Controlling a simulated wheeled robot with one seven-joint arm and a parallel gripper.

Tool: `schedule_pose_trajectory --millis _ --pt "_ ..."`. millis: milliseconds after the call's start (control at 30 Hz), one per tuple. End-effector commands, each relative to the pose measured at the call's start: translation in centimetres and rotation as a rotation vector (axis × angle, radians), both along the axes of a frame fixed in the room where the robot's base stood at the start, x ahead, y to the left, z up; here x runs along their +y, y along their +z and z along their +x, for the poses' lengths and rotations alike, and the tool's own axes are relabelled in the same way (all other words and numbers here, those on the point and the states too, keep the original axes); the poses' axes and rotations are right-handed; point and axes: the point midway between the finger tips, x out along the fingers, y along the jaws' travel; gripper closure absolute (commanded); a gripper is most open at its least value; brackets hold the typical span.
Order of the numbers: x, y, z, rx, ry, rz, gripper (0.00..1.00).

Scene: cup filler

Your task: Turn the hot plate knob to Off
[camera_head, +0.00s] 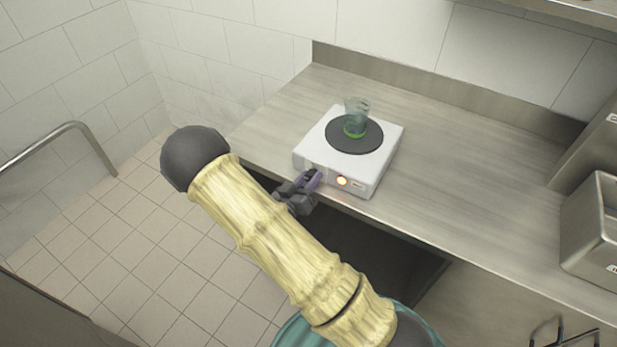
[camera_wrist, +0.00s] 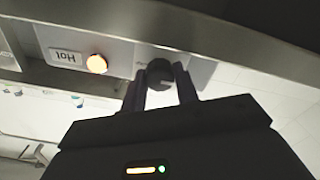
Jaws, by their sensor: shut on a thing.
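The white hot plate (camera_head: 376,184) stands near the front edge of the counter, with a dark round heating disc on top. In the wrist view, its front panel shows a dark round knob (camera_wrist: 159,80) with a light mark. An orange lamp (camera_wrist: 97,64) glows beside a label reading "Hot" (camera_wrist: 66,57). My gripper (camera_wrist: 162,75) is shut on the knob, one finger on each side. In the head view, my gripper (camera_head: 312,180) is at the hot plate's front left, where the knob is hidden behind it. The lamp also glows there (camera_head: 342,181).
A glass beaker (camera_head: 356,117) with green liquid stands on the heating disc. The metal counter (camera_head: 470,190) is clear to the right up to steel bins (camera_head: 590,225). A wall rises behind the counter. A metal rail (camera_head: 60,137) is at the left.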

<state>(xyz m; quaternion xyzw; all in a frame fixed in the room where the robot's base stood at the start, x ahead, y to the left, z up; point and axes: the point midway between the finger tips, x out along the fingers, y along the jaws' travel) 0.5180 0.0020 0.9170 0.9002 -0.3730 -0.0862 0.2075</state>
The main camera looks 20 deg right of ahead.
Motion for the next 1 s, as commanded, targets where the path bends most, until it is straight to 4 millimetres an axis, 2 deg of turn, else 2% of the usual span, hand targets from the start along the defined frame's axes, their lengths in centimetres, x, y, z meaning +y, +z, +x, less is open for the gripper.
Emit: schedule_pose_trajectory --millis 400,433,467,800,1000 --pt "0.1 -0.1 0.0 0.01 0.004 -0.007 0.93" --pt "0.1 -0.1 0.0 0.01 0.004 -0.007 0.66" --pt "0.1 -0.1 0.0 0.01 0.004 -0.007 0.61" --pt "0.2 -0.1 -0.1 0.008 0.002 -0.006 0.61" --pt "1.6 -0.2 -1.4 0.008 0.004 -0.005 0.61"
